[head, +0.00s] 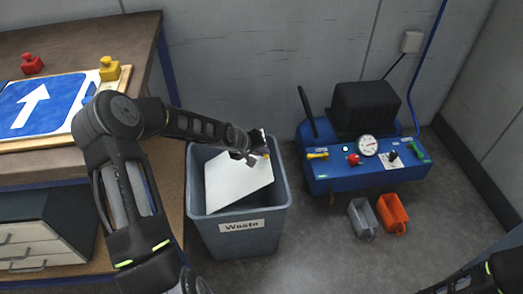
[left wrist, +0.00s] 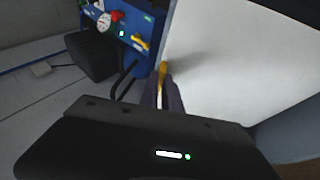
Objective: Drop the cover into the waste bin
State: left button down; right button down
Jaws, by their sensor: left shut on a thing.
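The cover is a flat white sheet (head: 238,184). It is tilted inside the mouth of the grey-blue waste bin (head: 240,242), which has a "Waste" label on its front. My left gripper (head: 258,150) is shut on the cover's upper right edge, above the back of the bin. In the left wrist view the cover (left wrist: 240,60) fills the right side, with the gripper's fingers (left wrist: 163,88) at its edge. My right gripper is not in view; only part of that arm shows at the lower right.
A blue compressor (head: 350,175) with a gauge stands right of the bin. A workbench (head: 90,40) at the left carries a blue arrow sign (head: 42,104). Open floor lies in front.

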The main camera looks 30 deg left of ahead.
pick_arm(q)
jog(key=c, duration=1.5)
grip_release()
jog(key=shift+o, duration=0.5)
jog(key=o, duration=0.7)
jog(key=shift+r, duration=0.1)
notch_tip(320, 180, up, 10)
jog(key=p, duration=0.7)
